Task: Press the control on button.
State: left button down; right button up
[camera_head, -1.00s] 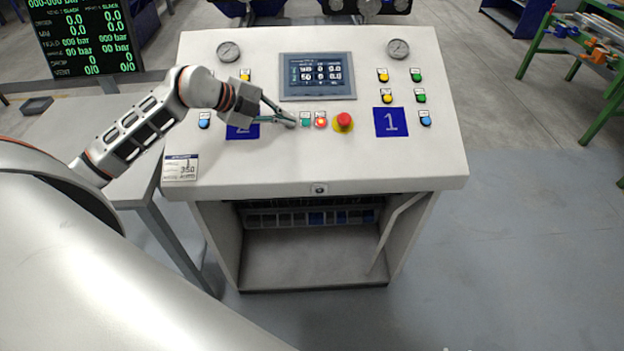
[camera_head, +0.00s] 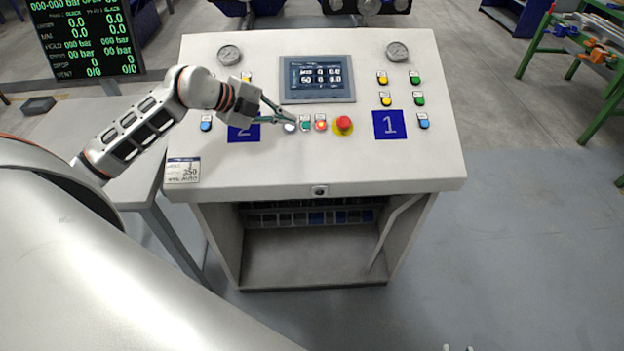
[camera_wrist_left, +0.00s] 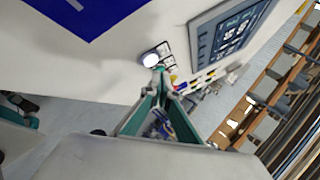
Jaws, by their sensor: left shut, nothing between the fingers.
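The sloped white control desk (camera_head: 400,165) fills the middle of the head view. A round white button (camera_head: 290,127) sits in a row left of a green button (camera_head: 305,125) and a lit red button (camera_head: 321,125). It looks bright white, also in the left wrist view (camera_wrist_left: 150,60). Button labels are too small to read, so I cannot tell which is marked control on. My left gripper (camera_head: 292,119) is shut and empty, its tips right at the white button. In the left wrist view the tips (camera_wrist_left: 158,70) overlap its lower edge; contact is unclear.
A red emergency-stop knob (camera_head: 344,124) stands right of the row. A screen (camera_head: 318,79) lies above it. Blue plates (camera_head: 390,124), gauges (camera_head: 397,51) and other coloured buttons surround the row. A grey side table (camera_head: 75,125) adjoins at left.

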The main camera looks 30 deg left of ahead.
pick_arm(q)
jog(key=shift+s+d+r+p, duration=0.2)
jog(key=shift+s+r+p, duration=0.1)
jog(key=shift+r+p, duration=0.5)
jog(key=shift+s+d+r+p, duration=0.15)
jog(key=shift+s+r+p, duration=0.15)
jog(key=shift+r+p, duration=0.45)
jog(key=shift+s+d+r, duration=0.2)
jog(key=shift+s+r, duration=0.05)
jog(key=shift+r, duration=0.35)
jog(key=shift+s+d+r, duration=0.15)
jog(key=shift+s+r, duration=0.1)
jog(key=shift+r, duration=0.35)
